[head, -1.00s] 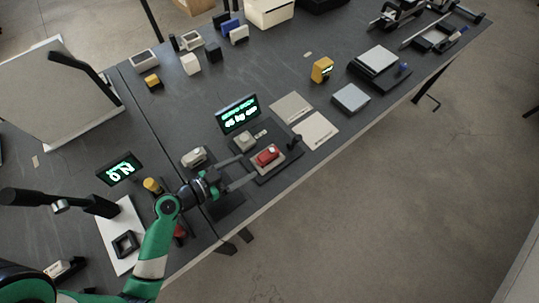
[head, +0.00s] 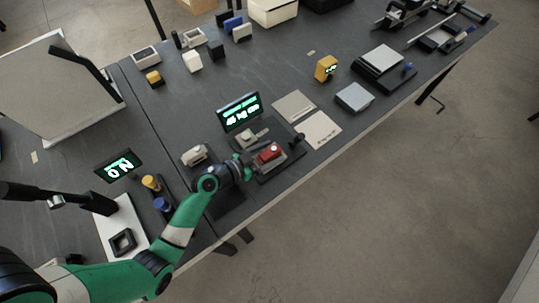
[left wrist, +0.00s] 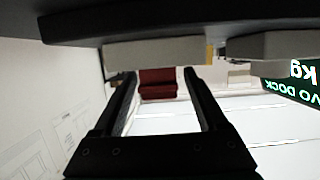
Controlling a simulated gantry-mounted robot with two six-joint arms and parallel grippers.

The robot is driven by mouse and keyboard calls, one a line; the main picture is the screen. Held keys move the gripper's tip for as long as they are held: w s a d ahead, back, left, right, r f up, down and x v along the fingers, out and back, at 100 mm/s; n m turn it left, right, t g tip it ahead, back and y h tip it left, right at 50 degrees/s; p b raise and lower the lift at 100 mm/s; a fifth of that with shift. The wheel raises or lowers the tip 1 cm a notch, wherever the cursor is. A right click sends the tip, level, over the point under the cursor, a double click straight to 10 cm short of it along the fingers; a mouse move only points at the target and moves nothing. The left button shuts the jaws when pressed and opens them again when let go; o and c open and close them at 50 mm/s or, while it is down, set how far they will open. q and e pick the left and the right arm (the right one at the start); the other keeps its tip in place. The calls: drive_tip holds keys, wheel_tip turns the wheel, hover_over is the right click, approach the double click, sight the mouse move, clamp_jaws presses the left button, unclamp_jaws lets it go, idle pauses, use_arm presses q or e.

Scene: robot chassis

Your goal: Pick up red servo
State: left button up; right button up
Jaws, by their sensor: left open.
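The red servo (head: 269,153) sits on a small dark dock on the table, with a white round part on its top. My left gripper (head: 259,156) is open and low, with its fingers reaching to either side of the servo. In the left wrist view the servo (left wrist: 158,84) appears as a dark red block between the two open fingers (left wrist: 160,76). I cannot tell whether either finger touches it. My right gripper is not in view.
A lit display (head: 240,112) stands behind the dock, with a grey servo-like part (head: 247,139) beside the red one. Light flat pads (head: 320,130) lie to the right. A beige part (head: 194,155) lies left of the gripper. The table's front edge is close.

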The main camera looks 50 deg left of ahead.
sight(270, 152)
use_arm(q)
clamp_jaws()
idle(0.4)
wheel_tip(270, 152, up, 4)
drive_tip(key=shift+r+p, duration=0.1)
drive_tip(key=shift+p, duration=1.1)
drive_tip(key=s+d+r+p, duration=0.7)
drive_tip(key=s+d+r, duration=0.2)
drive_tip(key=s+d, duration=0.1)
